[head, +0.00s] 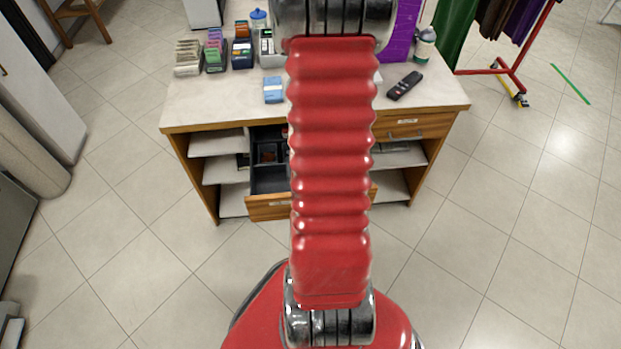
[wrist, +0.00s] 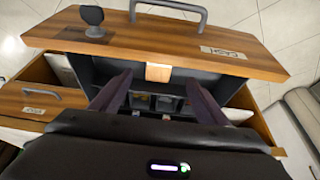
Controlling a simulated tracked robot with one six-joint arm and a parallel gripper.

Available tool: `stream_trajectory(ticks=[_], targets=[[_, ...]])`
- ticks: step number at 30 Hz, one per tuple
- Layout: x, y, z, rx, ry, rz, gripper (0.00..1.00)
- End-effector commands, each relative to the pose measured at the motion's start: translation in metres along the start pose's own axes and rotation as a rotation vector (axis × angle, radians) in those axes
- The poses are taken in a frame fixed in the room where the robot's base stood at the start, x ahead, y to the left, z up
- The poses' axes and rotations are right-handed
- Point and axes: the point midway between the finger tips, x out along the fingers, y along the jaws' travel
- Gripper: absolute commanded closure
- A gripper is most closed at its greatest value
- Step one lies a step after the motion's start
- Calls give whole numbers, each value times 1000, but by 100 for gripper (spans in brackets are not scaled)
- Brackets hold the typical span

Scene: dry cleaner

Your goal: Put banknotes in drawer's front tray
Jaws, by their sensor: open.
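The open drawer (head: 270,180) has a dark insert; in the wrist view its wooden front (wrist: 160,45) lies across the top. The front tray (wrist: 215,84) is the dark trough just inside that front. Coin-like contents show in small compartments (wrist: 165,103) behind it. A small tan, flat piece (wrist: 158,72) lies at the trough between my fingertips; I cannot tell whether it is the banknotes. My gripper (wrist: 159,79) is open, its two dark fingers pointing down into the drawer on either side of that piece. In the head view my arm hides the gripper.
Another wooden drawer (wrist: 40,103) is beside the open one. Floor (head: 120,240) in front is clear.

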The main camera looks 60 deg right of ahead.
Motion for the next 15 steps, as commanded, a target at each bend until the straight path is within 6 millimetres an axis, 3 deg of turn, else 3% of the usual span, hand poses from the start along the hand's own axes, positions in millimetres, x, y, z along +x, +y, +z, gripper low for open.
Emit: stream_trajectory(ticks=[15], targets=[[-4, -4, -3, -11, 4, -3, 31]])
